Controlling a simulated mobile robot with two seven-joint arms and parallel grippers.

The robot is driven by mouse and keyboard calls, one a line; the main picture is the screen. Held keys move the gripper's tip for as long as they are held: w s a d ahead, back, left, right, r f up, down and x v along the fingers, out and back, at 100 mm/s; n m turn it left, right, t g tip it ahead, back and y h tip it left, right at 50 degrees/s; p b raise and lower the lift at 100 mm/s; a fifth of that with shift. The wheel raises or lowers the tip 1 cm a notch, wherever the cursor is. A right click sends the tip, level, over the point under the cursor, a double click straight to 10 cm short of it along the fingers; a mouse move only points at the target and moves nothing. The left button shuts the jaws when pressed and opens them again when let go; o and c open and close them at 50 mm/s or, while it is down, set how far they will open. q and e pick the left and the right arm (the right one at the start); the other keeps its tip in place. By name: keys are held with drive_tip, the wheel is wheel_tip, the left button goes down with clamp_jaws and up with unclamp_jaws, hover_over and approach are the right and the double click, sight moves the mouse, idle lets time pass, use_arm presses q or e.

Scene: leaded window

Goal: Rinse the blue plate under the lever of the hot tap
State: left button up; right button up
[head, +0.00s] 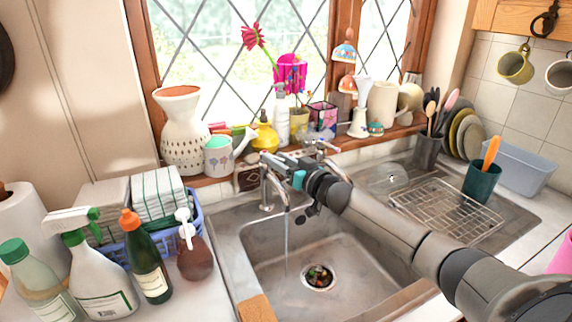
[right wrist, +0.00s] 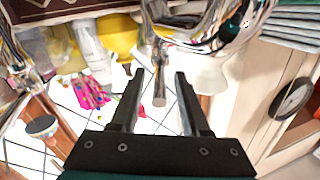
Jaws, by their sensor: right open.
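A chrome tap (head: 268,188) stands at the back of the steel sink, and a thin stream of water (head: 286,245) falls from its spout into the left basin. A second tap (head: 322,148) stands to its right. I cannot tell which is the hot one. My right gripper (head: 283,166) is at the top of the left tap. In the right wrist view my right gripper (right wrist: 160,76) is open, with a chrome lever (right wrist: 159,90) showing between its fingers; contact cannot be told. I cannot make out a blue plate. My left gripper is out of view.
The left basin (head: 335,255) holds only bits at its drain. A wire rack (head: 445,208) lies in the right basin. Bottles and a blue basket (head: 195,215) crowd the left counter. Vases and cups line the sill. Several plates (head: 466,133) stand at right by a tub (head: 522,172).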

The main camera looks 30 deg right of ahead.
drive_tip(key=s+d+p, duration=0.1)
drive_tip(key=s, duration=1.4)
drive_tip(key=shift+d+p, duration=0.35)
